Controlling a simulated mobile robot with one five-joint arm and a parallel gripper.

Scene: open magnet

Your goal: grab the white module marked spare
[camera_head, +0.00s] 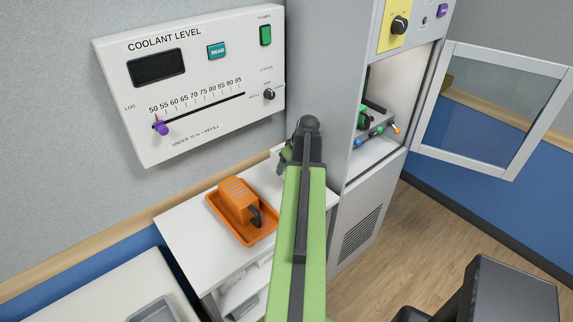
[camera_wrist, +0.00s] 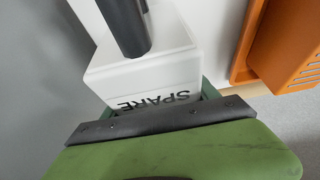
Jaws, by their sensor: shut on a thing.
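The white module (camera_wrist: 143,76) fills the upper middle of the wrist view, with the word SPARE upside down on its face. A dark grey cylinder (camera_wrist: 125,24) stands out from it. My gripper (camera_wrist: 160,104) is shut on the module, with green finger parts at both sides of the lettered face. In the head view my gripper (camera_head: 286,154) is mostly behind my green arm, over the back right of the white cart. Only a sliver of the module (camera_head: 276,158) shows there. I cannot tell whether it touches the cart top.
An orange tray (camera_head: 214,203) with an orange handled device (camera_head: 237,199) sits on the white cart (camera_head: 177,226), left of my arm. The coolant level panel (camera_head: 190,80) is on the wall. A grey cabinet (camera_head: 328,75) with an open glass door (camera_head: 492,108) stands right.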

